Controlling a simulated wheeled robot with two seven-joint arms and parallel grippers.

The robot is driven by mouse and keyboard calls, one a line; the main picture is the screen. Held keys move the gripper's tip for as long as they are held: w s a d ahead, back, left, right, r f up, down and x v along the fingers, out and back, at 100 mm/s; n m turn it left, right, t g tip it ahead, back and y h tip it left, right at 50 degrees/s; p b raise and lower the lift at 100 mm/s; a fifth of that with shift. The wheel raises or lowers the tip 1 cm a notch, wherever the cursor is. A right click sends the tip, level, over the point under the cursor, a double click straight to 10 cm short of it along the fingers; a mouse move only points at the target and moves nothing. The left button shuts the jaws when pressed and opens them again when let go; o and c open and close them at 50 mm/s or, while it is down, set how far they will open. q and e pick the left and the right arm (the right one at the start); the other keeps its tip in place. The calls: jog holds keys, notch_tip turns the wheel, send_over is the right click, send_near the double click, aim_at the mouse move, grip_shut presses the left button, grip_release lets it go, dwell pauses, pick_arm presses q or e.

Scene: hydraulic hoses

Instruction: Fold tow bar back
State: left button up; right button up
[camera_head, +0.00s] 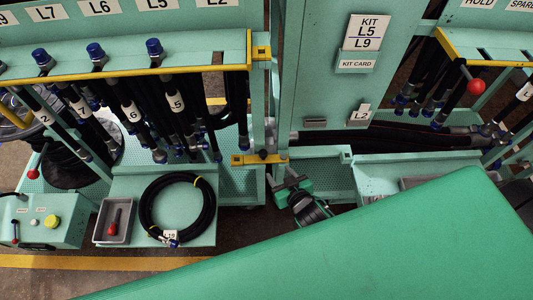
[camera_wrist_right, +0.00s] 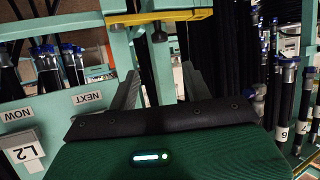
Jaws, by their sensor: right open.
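My right gripper (camera_head: 291,180) is low in the middle of the head view, beside the lower end of a green upright post (camera_head: 283,100). It is open. In the right wrist view my right gripper (camera_wrist_right: 160,85) has its two grey fingers spread, with nothing seen held between them. A yellow bracket (camera_wrist_right: 155,17) lies beyond the fingertips there. In the head view a yellow bracket (camera_head: 258,157) sits left of the gripper, low on the rack. I cannot tell which part is the tow bar. My left gripper is not in view.
A green rack (camera_head: 130,68) with hanging black hoses stands at the left. A coiled hose (camera_head: 178,208) and a grey tray (camera_head: 115,220) lie below it. A control box (camera_head: 45,220) is at the far left. A kit panel (camera_head: 325,75) stands behind the gripper.

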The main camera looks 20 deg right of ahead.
aim_at(264, 153)
jog(key=p+x, duration=0.1)
jog(key=x, duration=1.1)
jog(key=shift+w+a+f, duration=0.1)
jog(key=shift+w+f, duration=0.15)
jog(key=shift+w, duration=0.1)
grip_shut()
